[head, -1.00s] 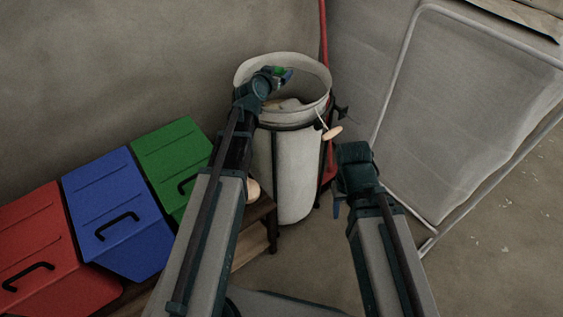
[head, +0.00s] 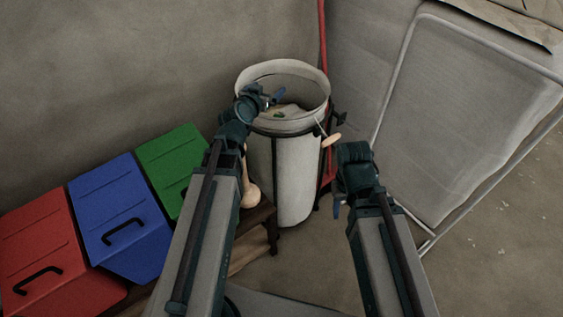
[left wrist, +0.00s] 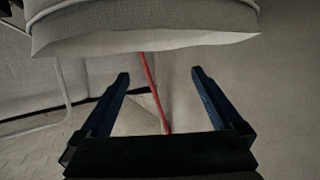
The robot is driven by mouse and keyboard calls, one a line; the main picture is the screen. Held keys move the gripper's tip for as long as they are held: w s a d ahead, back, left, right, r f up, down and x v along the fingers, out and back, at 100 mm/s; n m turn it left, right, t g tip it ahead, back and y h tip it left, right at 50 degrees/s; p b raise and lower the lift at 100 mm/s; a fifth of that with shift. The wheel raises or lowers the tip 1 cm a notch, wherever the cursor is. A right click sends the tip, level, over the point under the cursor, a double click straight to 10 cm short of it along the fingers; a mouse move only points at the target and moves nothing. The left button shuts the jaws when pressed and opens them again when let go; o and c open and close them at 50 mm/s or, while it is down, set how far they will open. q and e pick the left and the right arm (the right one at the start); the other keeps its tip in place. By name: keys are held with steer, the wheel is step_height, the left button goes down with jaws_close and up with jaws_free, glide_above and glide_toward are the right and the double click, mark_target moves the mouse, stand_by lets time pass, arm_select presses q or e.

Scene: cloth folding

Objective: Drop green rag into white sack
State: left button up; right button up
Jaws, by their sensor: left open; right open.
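The white sack (head: 293,178) hangs upright in a dark ring stand, its mouth open. The green rag (head: 278,115) shows as a small green patch inside the sack's mouth, on pale contents; most of it is hidden. My left gripper (head: 275,97) is open and empty at the left side of the sack's mouth, apart from the rag. In the left wrist view its two blue fingers (left wrist: 160,80) are spread with nothing between them, and the sack's pale rim (left wrist: 140,32) crosses the top. My right gripper (head: 340,205) is open, low to the right of the sack.
Red (head: 45,245), blue (head: 118,215) and green (head: 172,160) bins stand in a row at left. A wooden bench (head: 258,232) with a pale wooden object (head: 250,195) stands beside the sack. A red pole rises behind it. A framed panel (head: 460,120) leans at right.

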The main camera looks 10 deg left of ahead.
arm_select(q)
steer(key=v, duration=0.3)
steer(key=shift+s+p, duration=0.25)
steer(key=shift+p, duration=0.05)
stand_by(0.5)
